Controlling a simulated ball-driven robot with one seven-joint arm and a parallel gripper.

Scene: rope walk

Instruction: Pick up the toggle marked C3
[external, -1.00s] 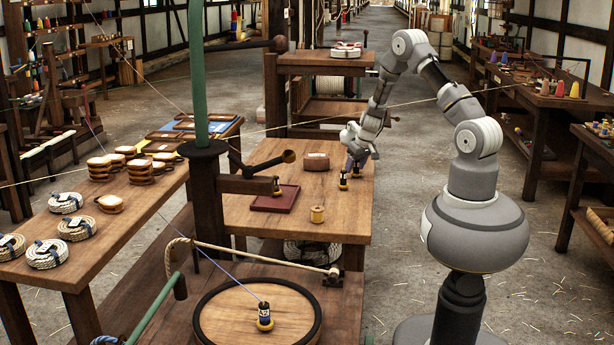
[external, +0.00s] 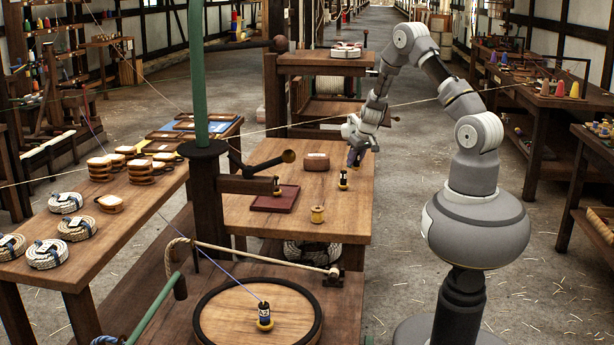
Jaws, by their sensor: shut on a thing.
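My gripper (external: 361,146) is above the far right part of the middle wooden table, shut on a small dark purple toggle (external: 354,157). The toggle hangs below the fingers, clear of the tabletop. Its marking is too small to read. A black and yellow toggle (external: 343,180) stands upright on the table, just left of and below my gripper. Another toggle (external: 277,187) is at the red tray. A further toggle (external: 264,317) with a pale label stands on the round board in front, with a purple cord at its top. I cannot read the labels for certain.
The middle table (external: 345,215) also carries a red tray (external: 275,203), a brown block (external: 316,161) and a yellow spool (external: 317,214). A green post (external: 197,80) with a dark arm stands left. A taut line crosses behind my arm. The table's right front is clear.

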